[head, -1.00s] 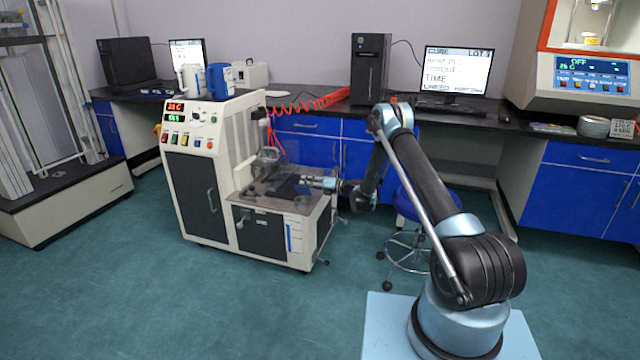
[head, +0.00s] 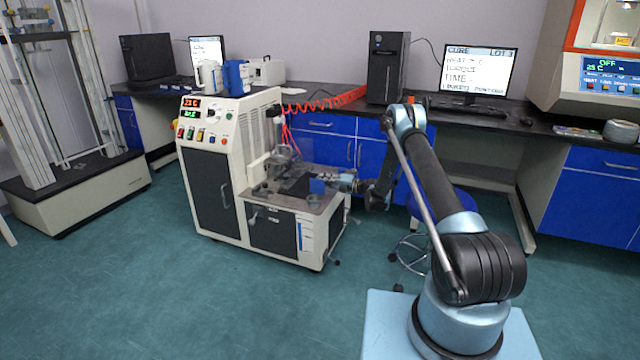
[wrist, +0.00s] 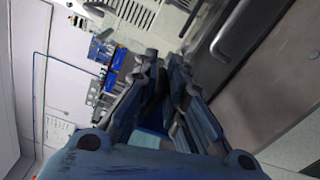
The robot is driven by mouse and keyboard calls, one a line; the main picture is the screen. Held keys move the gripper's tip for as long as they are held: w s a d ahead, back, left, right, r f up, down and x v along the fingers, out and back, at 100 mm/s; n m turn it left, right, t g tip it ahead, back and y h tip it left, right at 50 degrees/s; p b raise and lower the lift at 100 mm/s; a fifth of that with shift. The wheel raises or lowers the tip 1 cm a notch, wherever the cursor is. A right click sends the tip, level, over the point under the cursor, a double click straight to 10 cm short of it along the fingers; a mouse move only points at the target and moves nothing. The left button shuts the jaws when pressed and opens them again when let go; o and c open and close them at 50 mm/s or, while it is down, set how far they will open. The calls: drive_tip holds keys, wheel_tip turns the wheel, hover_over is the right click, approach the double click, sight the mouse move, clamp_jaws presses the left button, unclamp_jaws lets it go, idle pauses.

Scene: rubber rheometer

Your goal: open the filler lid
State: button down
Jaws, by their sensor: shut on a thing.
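The cream rheometer cabinet (head: 205,140) stands left of centre in the head view, with a low worktop (head: 318,205) on its right side. A small blue plate (head: 317,186), which looks like the filler lid, shows upright or tilted above this worktop. My gripper (head: 334,184) reaches in from the right and is shut at the plate. The exact contact is too small to see. In the wrist view my gripper's fingers (wrist: 165,85) are close together, and what lies between them is mostly hidden. The lid's hinge and opening cannot be made out.
A clear guard and metal fittings (head: 283,155) stand behind the worktop. A blue stool (head: 440,200) is beside my arm. A black bench (head: 470,115) with blue cupboards runs along the back. Green floor in front is clear.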

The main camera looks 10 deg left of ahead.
drive_tip(key=shift+s+a, duration=0.25)
drive_tip(key=shift+a, duration=0.15)
drive_tip(key=c, duration=1.7)
unclamp_jaws()
drive_tip(key=shift+f, duration=0.15)
drive_tip(key=shift+w+d, duration=0.1)
drive_tip(key=shift+d, duration=0.05)
drive_tip(key=shift+d, duration=0.65)
drive_tip(key=d, duration=0.3)
drive_tip(key=s+d, duration=0.1)
drive_tip(key=d, duration=0.3)
drive_tip(key=s+d, duration=0.1)
drive_tip(key=d, duration=0.2)
drive_tip(key=shift+d, duration=0.25)
